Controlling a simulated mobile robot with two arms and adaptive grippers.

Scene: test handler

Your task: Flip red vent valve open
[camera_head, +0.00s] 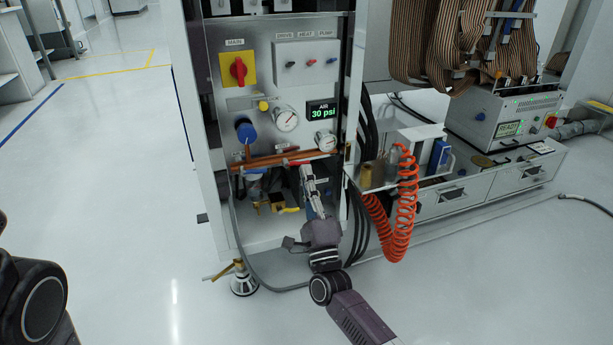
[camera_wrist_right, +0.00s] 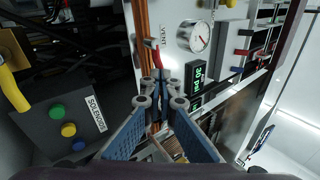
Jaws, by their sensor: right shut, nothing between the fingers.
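The red vent valve handle (camera_wrist_right: 157,57) shows as a small red piece beside the VENT label (camera_wrist_right: 163,37) and the copper pipes in the right wrist view. In the head view its area lies at the right end of the copper pipes (camera_head: 265,160), mostly hidden by my gripper. My right gripper (camera_head: 306,172) is shut and empty, just below the pipes and the pressure gauge. In the right wrist view its fingertips (camera_wrist_right: 165,88) are together just below the red handle; I cannot tell whether they touch it. My left gripper is out of view.
The air display (camera_head: 323,112) reads 30 psi. A blue knob (camera_head: 245,132) and a red main switch (camera_head: 238,70) are on the panel. A coiled red hose (camera_head: 403,215) hangs to the right. A solenoid box (camera_wrist_right: 70,122) is near my fingers.

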